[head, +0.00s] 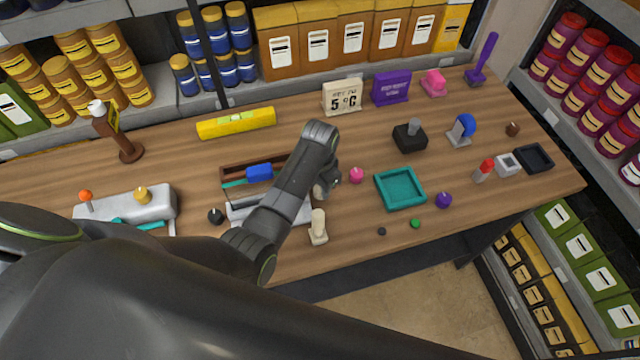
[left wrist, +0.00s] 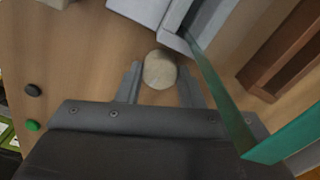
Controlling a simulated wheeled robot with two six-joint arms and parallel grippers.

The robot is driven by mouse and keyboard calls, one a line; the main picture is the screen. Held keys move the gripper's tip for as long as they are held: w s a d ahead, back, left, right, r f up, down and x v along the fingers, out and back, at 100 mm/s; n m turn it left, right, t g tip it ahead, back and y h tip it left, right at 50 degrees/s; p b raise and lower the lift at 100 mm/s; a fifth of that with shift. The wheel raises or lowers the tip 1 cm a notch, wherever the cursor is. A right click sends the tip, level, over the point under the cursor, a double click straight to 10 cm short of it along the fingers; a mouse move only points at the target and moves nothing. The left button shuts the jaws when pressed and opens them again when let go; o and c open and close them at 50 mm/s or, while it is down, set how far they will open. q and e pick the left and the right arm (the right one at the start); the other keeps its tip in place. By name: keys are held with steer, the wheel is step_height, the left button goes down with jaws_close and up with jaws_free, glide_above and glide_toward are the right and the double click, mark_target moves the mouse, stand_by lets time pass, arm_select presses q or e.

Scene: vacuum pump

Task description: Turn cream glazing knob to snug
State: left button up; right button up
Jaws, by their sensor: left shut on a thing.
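The cream knob (left wrist: 159,70) shows as a round cap between the two fingers of my left gripper (left wrist: 160,88) in the left wrist view. The fingers are closed on its two sides. It sits against the end of a pale grey fixture (left wrist: 195,25). In the head view my left gripper (head: 328,184) is at the right end of that fixture (head: 302,214), and my wrist hides most of the knob (head: 319,191). The knob's turn angle and any gap behind it cannot be made out. My right gripper is not in view.
A cream post on a base (head: 318,230) stands close in front of the gripper. A pink knob (head: 356,175) and a teal tray (head: 419,203) lie to the right. A teal strip (left wrist: 225,100) crosses the wrist view, near a brown wooden frame (left wrist: 284,50).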

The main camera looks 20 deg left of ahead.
arm_select(q)
steer(key=m, duration=0.5)
steer(key=shift+m, duration=1.7)
steer(key=o, duration=1)
steer(key=shift+c, duration=0.2)
